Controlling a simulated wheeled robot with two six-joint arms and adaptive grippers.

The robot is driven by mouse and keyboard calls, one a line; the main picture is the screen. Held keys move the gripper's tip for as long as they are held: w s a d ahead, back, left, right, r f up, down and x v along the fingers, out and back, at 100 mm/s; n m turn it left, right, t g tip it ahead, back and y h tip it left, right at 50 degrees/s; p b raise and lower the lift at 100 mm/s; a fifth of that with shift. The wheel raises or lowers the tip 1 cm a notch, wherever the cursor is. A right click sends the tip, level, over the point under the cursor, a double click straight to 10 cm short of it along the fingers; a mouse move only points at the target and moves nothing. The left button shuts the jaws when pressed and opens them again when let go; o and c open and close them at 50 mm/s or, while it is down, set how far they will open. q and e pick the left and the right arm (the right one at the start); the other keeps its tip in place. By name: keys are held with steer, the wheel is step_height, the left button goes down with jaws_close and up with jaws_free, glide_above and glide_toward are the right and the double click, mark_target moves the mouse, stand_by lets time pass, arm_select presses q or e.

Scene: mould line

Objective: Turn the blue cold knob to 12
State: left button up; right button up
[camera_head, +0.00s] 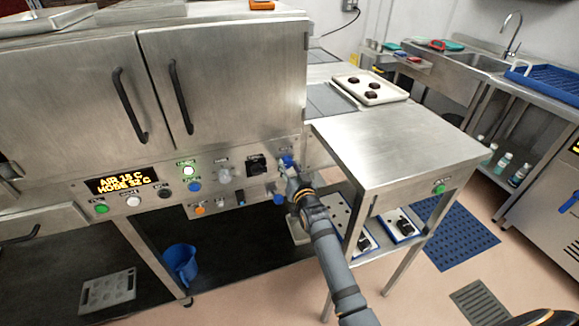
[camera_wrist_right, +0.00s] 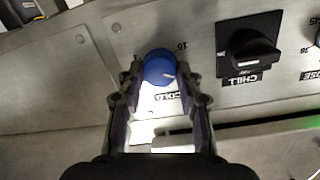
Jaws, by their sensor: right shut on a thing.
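The blue cold knob (camera_wrist_right: 159,67) sits on the steel control panel, with a "COLD" label beside it in the wrist view. A pale pointer mark on its face points to the lower right of that view. The label and scale numbers look upside down there, and the fingers hide part of the scale. My right gripper (camera_wrist_right: 160,98) is shut on the knob, one finger on each side. In the head view the knob (camera_head: 287,160) is partly hidden behind my right gripper (camera_head: 287,170).
A black chill switch (camera_head: 257,165) is beside the knob. A lit display (camera_head: 121,184) reads "AIR 15 C" and "HOSE 32 C". A steel table (camera_head: 385,150) stands close on the right, with a tray (camera_head: 385,94) of dark pieces behind it. A blue bucket (camera_head: 180,263) stands below.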

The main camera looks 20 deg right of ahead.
steer(key=shift+m, duration=0.3)
stand_by(0.4)
steer(key=o, duration=1.2)
steer(key=s, duration=1.2)
steer(key=shift+r, duration=0.3)
